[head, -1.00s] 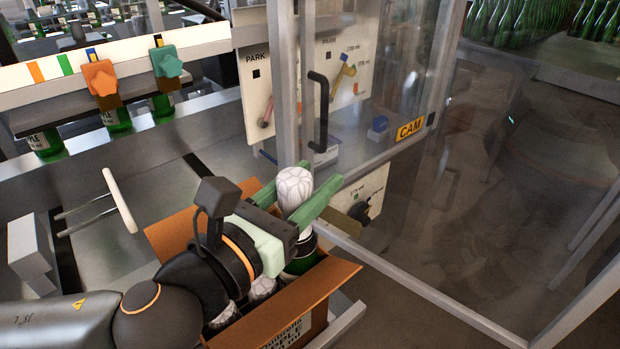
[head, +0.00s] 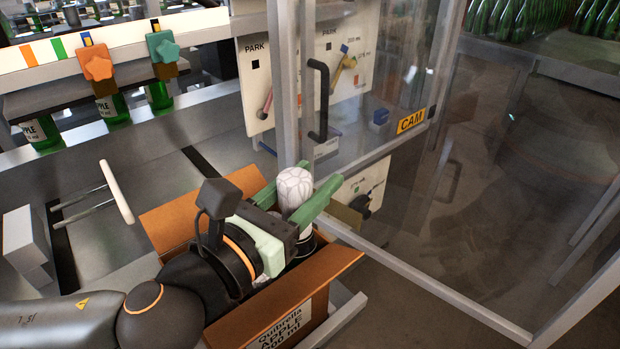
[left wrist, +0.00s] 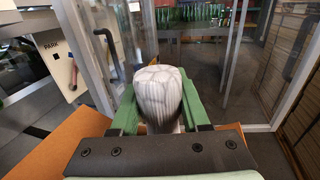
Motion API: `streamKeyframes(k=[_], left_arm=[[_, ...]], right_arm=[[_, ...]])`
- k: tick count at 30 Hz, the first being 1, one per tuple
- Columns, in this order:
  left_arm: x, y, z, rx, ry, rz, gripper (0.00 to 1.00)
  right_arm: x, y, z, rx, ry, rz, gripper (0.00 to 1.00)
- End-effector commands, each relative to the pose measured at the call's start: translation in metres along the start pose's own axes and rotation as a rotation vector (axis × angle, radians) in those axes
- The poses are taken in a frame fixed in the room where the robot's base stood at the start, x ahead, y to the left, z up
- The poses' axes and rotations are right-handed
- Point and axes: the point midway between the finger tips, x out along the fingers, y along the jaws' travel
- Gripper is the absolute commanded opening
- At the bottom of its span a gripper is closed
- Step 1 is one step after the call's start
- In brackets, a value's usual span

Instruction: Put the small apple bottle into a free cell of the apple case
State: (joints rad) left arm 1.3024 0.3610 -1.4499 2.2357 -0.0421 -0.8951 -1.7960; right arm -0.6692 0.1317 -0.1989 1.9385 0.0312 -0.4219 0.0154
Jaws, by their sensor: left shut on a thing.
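The small apple bottle, with a white patterned foil cap (head: 295,190), is upright between the green fingers of my left gripper (head: 300,203). The gripper is shut on it; the cap also shows in the left wrist view (left wrist: 158,95). Its body is mostly hidden by the gripper and the case. The apple case (head: 285,318) is an open brown carton labelled "APPLE", below and around the held bottle. The bottle's lower part is at or inside the case opening; whether it touches the floor I cannot tell. My arm hides most of the cells. My right gripper is out of view.
A framed clear guard with a black handle (head: 318,100) stands just behind the case. A white-handled pusher (head: 116,192) lies left. The case's flaps are spread open.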

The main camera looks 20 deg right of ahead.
Motion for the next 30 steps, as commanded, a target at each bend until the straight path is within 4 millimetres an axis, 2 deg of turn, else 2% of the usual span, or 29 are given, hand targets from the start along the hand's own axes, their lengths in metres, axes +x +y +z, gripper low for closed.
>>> streamKeyframes(k=[30], left_arm=[[0.000, 0.000, -0.025, 0.001, -0.003, 0.000, 0.00]], right_arm=[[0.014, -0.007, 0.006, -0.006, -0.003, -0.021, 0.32]])
